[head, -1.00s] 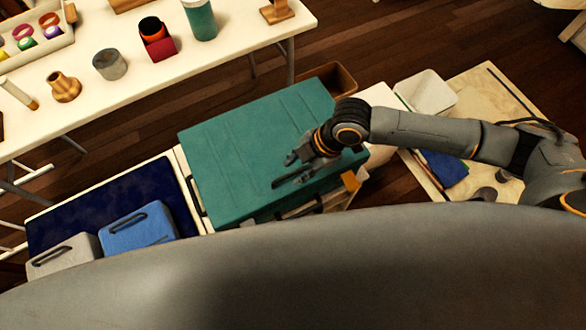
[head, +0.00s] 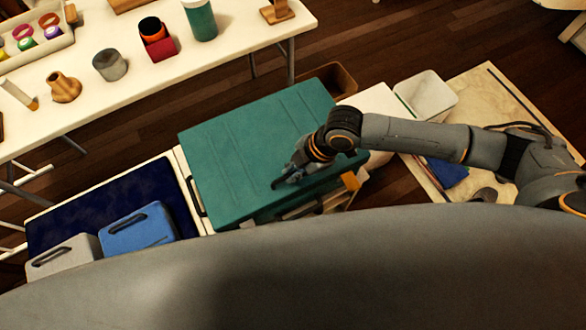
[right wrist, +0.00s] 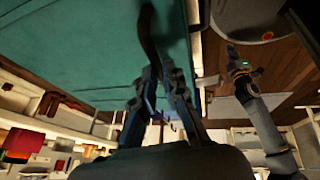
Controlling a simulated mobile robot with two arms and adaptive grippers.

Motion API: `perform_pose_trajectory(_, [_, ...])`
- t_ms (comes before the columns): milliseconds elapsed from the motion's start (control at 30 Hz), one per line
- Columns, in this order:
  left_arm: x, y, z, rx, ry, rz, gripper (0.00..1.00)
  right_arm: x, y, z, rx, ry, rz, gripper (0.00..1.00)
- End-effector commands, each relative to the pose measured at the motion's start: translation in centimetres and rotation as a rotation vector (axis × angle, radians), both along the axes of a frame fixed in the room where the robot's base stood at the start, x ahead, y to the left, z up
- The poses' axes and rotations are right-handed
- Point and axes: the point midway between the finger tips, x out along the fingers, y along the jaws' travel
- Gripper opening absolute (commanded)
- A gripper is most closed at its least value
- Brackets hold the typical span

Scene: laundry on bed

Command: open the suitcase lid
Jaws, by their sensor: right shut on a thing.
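The teal suitcase (head: 235,145) lies flat at the centre of the head view, its broad lid down. It also fills the upper left of the right wrist view (right wrist: 70,50). My right gripper (head: 284,180) is over the near right part of the lid. In the right wrist view its fingers (right wrist: 160,85) are closed around the lower end of a dark strap-like piece (right wrist: 149,35) by the lid; the exact grip point is partly hidden. What looks like my left gripper (right wrist: 238,62) shows at the right of that view, too small to read.
A white table (head: 75,110) with cups and small items stands at the upper left. A blue case (head: 137,232) and a grey case (head: 62,257) lie left of the suitcase. A white bin (head: 428,93) and brown box (head: 335,78) stand behind, to the right.

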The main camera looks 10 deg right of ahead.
Motion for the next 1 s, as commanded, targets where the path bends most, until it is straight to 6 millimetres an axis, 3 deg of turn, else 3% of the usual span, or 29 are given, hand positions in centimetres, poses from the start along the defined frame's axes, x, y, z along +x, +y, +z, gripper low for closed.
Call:
perform_pose_trajectory(167, [0.0, 0.0, 0.9, 0.0, 0.0, 0.0, 0.0, 0.3, 0.1, 1.0, -0.007, 0.021, -0.001, 0.0])
perform_pose_trajectory(367, [0.0, 0.0, 3.7, 0.0, 0.0, 0.0, 0.0, 1.6, 0.5, 4.0, -0.028, 0.102, -0.001, 0.0])
perform_pose_trajectory(633, [0.0, 0.0, 7.0, 0.0, 0.0, 0.0, 0.0, 4.7, 1.5, 8.8, -0.067, 0.24, 0.001, 0.0])
perform_pose_trajectory(1000, [0.0, 0.1, 8.2, 0.001, 0.0, 0.0, 0.0, 9.7, 2.8, 13.0, -0.066, 0.233, -0.002, 0.0])
